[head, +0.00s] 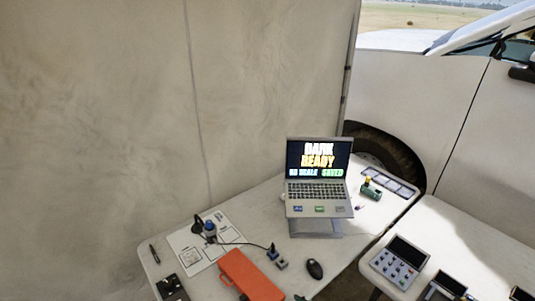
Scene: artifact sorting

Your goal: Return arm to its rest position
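Neither of my grippers shows clearly in the head view, and I cannot see either arm. The view shows a white table (225,215) against a pale fabric wall. An open laptop (318,190) stands on a raised stand (315,228) on it, its screen reading "DARK READY" and "SAVED".
The table holds an orange case (250,275), a mouse (314,269), a small blue device (272,251), a blue-topped device (210,230) on a printed sheet (190,256), a pen (154,253) and a green item (371,190). A second table (450,235) at right holds a button panel (400,262).

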